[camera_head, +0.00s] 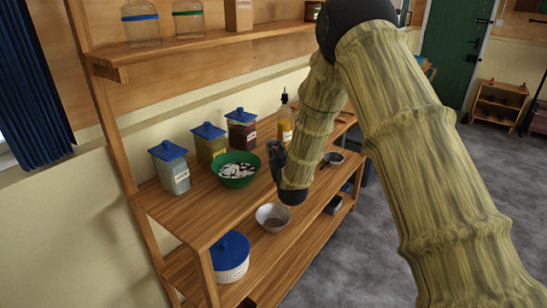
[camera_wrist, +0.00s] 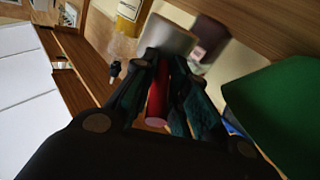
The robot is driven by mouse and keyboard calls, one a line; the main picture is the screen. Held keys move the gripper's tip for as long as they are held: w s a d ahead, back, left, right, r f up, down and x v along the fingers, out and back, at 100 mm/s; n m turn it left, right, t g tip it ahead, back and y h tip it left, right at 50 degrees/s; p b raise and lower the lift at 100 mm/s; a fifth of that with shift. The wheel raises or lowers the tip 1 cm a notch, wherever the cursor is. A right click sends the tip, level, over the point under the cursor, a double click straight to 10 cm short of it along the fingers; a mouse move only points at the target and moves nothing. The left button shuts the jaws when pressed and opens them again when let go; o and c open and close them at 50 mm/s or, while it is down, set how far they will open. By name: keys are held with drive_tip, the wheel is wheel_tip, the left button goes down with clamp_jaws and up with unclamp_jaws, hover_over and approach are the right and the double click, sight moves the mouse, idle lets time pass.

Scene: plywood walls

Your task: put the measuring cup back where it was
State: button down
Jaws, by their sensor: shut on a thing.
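The measuring cup shows in the wrist view as a red handle (camera_wrist: 157,95) with a pale grey cup (camera_wrist: 167,36) at its far end. My gripper (camera_wrist: 166,65) is shut on the handle, a finger on each side. In the head view my gripper (camera_head: 276,152) is above the wooden worktop, just right of the green bowl (camera_head: 238,182). The cup is too small and covered there to make out. I cannot tell from these views whether it touches the worktop.
Canisters with blue lids, one clear (camera_head: 173,178), one yellowish (camera_head: 211,148) and one dark red (camera_head: 241,135), line the back. An oil bottle (camera_head: 286,125) stands behind my gripper.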

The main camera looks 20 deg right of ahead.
drive_tip(key=shift+w, duration=0.35)
drive_tip(key=shift+w+f, duration=0.1)
drive_tip(key=shift+w, duration=0.1)
drive_tip(key=shift+f+p, duration=0.6)
drive_tip(key=shift+f, duration=1.05)
drive_tip(key=shift+f, duration=0.1)
drive_tip(key=c, duration=1.4)
unclamp_jaws()
drive_tip(key=shift+r, duration=0.2)
drive_tip(key=s, duration=0.4)
drive_tip(key=s+b, duration=0.1)
drive_tip(key=s, duration=0.3)
drive_tip(key=s+b, duration=0.1)
drive_tip(key=s, duration=0.3)
drive_tip(key=shift+a+f, duration=0.15)
drive_tip(key=shift+a, duration=0.25)
